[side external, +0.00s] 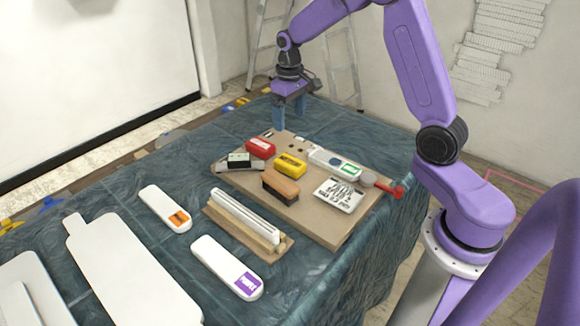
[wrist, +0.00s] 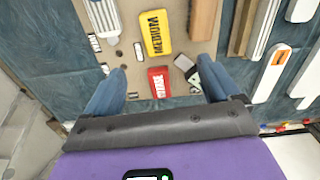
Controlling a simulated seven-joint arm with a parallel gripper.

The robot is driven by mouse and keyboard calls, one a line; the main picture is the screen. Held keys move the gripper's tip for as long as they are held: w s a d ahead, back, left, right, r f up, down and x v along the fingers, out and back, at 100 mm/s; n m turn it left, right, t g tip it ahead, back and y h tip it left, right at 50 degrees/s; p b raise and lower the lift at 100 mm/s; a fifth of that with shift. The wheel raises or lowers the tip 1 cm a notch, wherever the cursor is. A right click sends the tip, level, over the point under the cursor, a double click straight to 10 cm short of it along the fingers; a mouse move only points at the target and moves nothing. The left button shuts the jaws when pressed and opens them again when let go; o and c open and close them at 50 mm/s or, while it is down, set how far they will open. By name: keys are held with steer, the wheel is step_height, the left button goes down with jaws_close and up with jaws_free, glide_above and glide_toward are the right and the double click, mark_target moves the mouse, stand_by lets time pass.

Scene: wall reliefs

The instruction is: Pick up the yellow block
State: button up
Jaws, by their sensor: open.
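The yellow block (side external: 290,165) lies on a brown board (side external: 320,228), between a red block (side external: 260,148) and a brown wooden block (side external: 281,187). In the wrist view the yellow block (wrist: 155,33) shows dark lettering reading MEDIUM. It lies beyond my fingertips, near the picture's middle. My gripper (side external: 289,118) is open and empty, with blue fingers pointing down, above the far end of the board. In the wrist view my gripper (wrist: 164,77) has its fingers wide apart, with the red block (wrist: 158,82) between them in the picture.
A white device (side external: 335,162), a white lettered card (side external: 340,194) and a red-handled tool (side external: 384,186) lie right. A white ridged bar on a wooden base (side external: 246,218) stands in front.

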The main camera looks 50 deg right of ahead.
glide_above(290, 162)
step_height(290, 162, down, 12)
steer(key=shift+s, duration=0.15)
steer(key=shift+w+d+f, duration=0.1)
steer(key=shift+w+f, duration=0.05)
steer(key=shift+f, duration=1.25)
steer(key=shift+w+f, duration=0.1)
steer(key=shift+f, duration=1.25)
steer(key=c, duration=1.1)
